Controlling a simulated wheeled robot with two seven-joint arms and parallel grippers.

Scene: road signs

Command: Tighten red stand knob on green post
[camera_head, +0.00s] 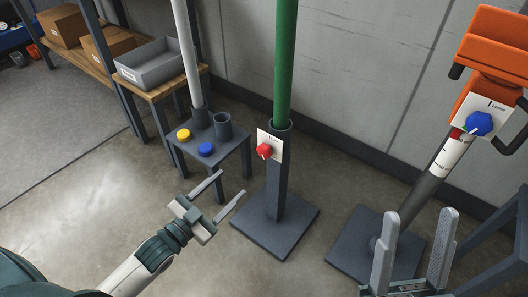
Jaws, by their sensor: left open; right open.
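The green post (286,60) stands upright in a dark grey stand (277,195) with a wide square base. The red knob (264,151) sits on a white label plate (276,143) near the top of the stand. My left gripper (222,187) is open and empty, below and left of the red knob and apart from it. My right gripper (418,240) is open and empty at the lower right, in front of another stand. Nothing hides the red knob.
A small table (228,142) with a yellow knob (184,135), a blue knob (206,149) and a white post (186,50) stands left of the green post. At right, an orange machine (490,70) with a blue knob (479,124) tops a tilted post. Concrete floor is clear at lower middle.

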